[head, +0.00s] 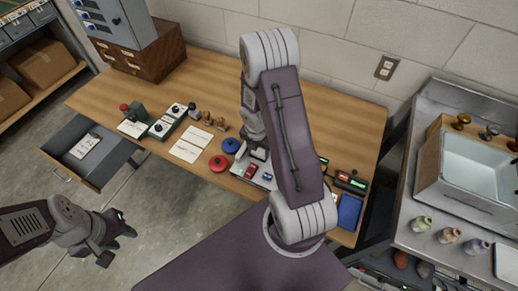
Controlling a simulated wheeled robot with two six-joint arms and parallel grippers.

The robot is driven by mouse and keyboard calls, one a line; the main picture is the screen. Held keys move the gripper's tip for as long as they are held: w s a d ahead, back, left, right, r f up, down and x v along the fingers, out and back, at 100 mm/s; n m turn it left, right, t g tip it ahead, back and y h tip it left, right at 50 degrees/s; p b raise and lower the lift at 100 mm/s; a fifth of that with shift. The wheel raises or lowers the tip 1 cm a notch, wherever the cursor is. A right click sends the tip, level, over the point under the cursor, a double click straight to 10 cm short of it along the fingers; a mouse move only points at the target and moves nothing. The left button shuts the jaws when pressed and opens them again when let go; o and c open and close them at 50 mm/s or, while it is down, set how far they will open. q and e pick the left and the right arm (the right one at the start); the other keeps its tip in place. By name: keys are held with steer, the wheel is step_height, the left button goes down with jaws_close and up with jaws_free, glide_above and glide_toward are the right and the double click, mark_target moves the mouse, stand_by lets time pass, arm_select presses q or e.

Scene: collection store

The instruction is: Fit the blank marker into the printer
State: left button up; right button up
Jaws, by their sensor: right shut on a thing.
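My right gripper (258,155) is low over the back edge of a pale tray (240,170) at the middle of the wooden table. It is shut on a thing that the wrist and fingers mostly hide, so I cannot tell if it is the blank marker. A small red piece (250,172) and a small blue piece (267,177) lie just in front of it. A dark device with a lit green display (350,182) stands to the right, partly behind my arm; I cannot confirm it is the printer. My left gripper (120,246) is open and empty over the floor.
A blue pad (349,212) lies at right. An open drawer (88,147) juts out at left. A sink (480,170) stands at right.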

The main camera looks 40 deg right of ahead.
steer(key=shift+f+b, duration=0.4)
steer(key=shift+f, duration=0.15)
stand_by(0.5)
steer(key=o, duration=1.4)
steer(key=shift+r, duration=0.3)
steer(key=r+p, duration=0.1)
steer(key=r, duration=0.1)
steer(key=r+p, duration=0.2)
steer(key=r, duration=0.1)
steer(key=a+r+p, duration=0.1)
steer(key=r, duration=0.2)
steer(key=shift+s+p, duration=0.25)
steer(key=shift+p, duration=0.1)
steer(key=shift+r, duration=0.3)
steer(key=shift+f, duration=0.1)
steer(key=shift+d, duration=0.1)
